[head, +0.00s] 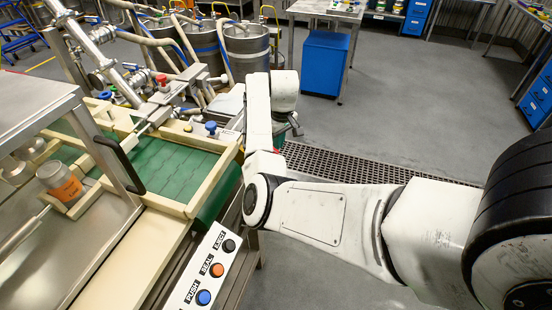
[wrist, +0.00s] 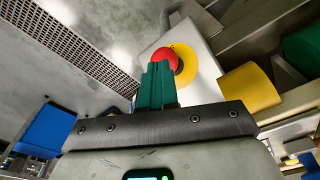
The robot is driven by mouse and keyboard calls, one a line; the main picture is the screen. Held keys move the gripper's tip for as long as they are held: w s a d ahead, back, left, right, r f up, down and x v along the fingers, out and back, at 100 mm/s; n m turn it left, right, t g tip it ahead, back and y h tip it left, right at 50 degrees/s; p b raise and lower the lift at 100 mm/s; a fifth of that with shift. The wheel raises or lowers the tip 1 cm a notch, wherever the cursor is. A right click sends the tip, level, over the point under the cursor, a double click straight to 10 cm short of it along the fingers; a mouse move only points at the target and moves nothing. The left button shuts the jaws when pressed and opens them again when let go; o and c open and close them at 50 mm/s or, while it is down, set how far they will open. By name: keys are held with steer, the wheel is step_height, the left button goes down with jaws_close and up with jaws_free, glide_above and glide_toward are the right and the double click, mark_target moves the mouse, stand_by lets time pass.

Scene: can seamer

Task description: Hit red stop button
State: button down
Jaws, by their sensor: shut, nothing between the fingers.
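The red stop button (wrist: 164,55) is a round red cap on a yellow disc (wrist: 185,62), mounted on a pale grey box (wrist: 203,60) in the upper middle of the wrist view. My gripper (wrist: 157,68) has green fingers pressed together with nothing between them. Its fingertips overlap the lower edge of the red cap in the picture. I cannot tell whether they touch it. In the head view my white arm reaches to the far side of the seamer, and I cannot make out the red stop button there.
A control panel with push, seal and eject buttons (head: 210,270) is at the front of the machine. The green conveyor (head: 175,165) lies to its left. Metal drums (head: 245,50) with hoses stand behind. A yellow part (wrist: 248,88) is right of the button. Open floor lies right.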

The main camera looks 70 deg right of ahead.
steer(key=shift+w+f+b, duration=0.1)
steer(key=shift+f+b, duration=0.75)
steer(key=shift+f, duration=0.65)
steer(key=shift+r, duration=0.1)
steer(key=shift+s+r+p, duration=0.2)
steer(key=shift+r+p, duration=0.05)
steer(key=shift+p, duration=0.3)
steer(key=s+p, duration=0.1)
steer(key=s+a+p, duration=0.1)
steer(key=p, duration=0.1)
steer(key=shift+s+a+r, duration=0.1)
steer(key=shift+s+r, duration=0.05)
steer(key=shift+r, duration=0.05)
